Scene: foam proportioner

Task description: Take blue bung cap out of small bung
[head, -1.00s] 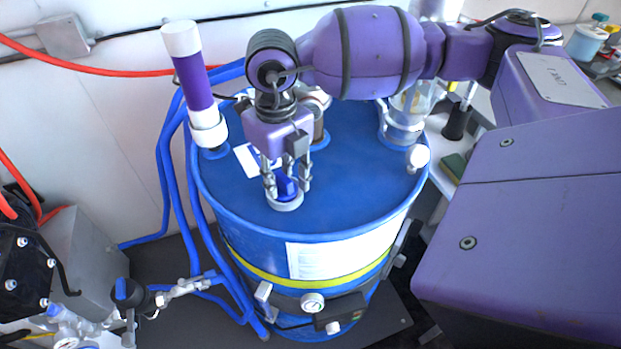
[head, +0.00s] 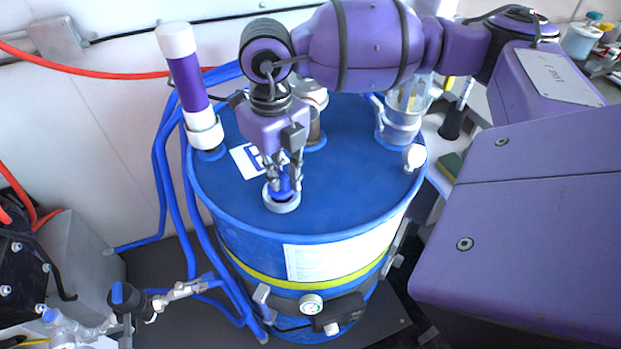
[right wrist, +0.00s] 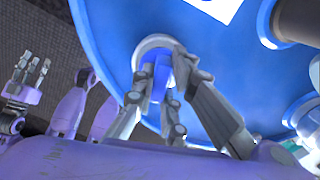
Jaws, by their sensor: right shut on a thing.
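The blue bung cap (right wrist: 161,76) sits in the white ring of the small bung (head: 283,205) on top of the blue drum, near its front edge. My right gripper (head: 284,186) points down and is shut on the cap, its fingers on either side of it. The right wrist view shows the fingers (right wrist: 165,85) closed around the blue cap, with the white ring (right wrist: 146,45) around it. The fingers partly hide the cap. What seems to be my left gripper (right wrist: 27,80) shows small at the left of the right wrist view, away from the drum.
A purple tube with white ends (head: 188,85) stands on the drum (head: 345,190) at the left. A clear-walled fitting (head: 400,115) stands at the right rear, and a metal fitting (head: 314,105) behind my gripper. Blue hoses (head: 167,170) run down the drum's left side.

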